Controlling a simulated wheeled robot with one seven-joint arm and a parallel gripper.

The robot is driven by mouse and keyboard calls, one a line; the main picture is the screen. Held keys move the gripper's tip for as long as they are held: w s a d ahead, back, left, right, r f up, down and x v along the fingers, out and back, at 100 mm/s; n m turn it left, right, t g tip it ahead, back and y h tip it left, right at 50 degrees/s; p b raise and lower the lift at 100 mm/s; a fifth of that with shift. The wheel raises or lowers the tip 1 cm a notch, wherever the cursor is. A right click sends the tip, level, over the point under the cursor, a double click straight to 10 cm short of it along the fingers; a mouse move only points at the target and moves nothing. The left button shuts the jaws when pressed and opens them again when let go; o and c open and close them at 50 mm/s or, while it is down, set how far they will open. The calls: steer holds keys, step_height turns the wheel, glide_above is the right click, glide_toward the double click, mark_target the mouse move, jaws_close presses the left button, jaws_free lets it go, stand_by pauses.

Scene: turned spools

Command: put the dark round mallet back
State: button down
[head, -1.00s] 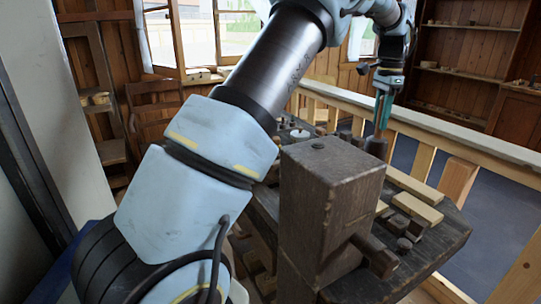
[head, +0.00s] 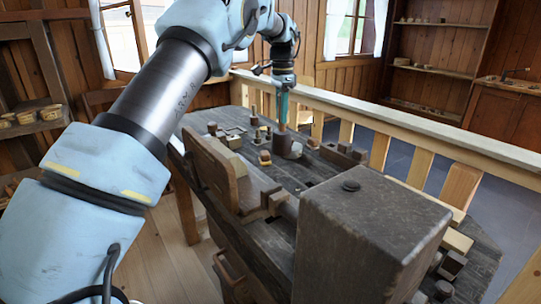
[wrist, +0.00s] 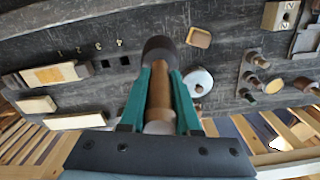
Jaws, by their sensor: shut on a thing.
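The mallet has a dark round head (head: 285,146) and a brown wooden handle. My gripper (head: 282,112) is shut on the handle, and the mallet hangs head down over the far part of the dark workbench (head: 330,176). In the wrist view the handle (wrist: 160,92) lies between my green fingers and the dark head (wrist: 158,47) sticks out beyond them. I cannot tell whether the head touches the bench top.
A big dark wooden block (head: 365,235) stands tall at the near end of the bench. Small turned pieces and blocks lie around the mallet. A pale round disc (wrist: 197,82) is close to it in the wrist view. A wooden railing (head: 400,120) runs behind the bench.

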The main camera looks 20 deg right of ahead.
mark_target(282, 132)
step_height(282, 132, down, 8)
steer(key=shift+f+p, duration=0.1)
steer(key=shift+p, duration=0.8)
steer(key=shift+f, duration=0.15)
steer(key=c, duration=0.6)
jaws_free()
step_height(282, 132, up, 12)
steer(key=shift+r+b, duration=0.15)
steer(key=shift+b, duration=0.8)
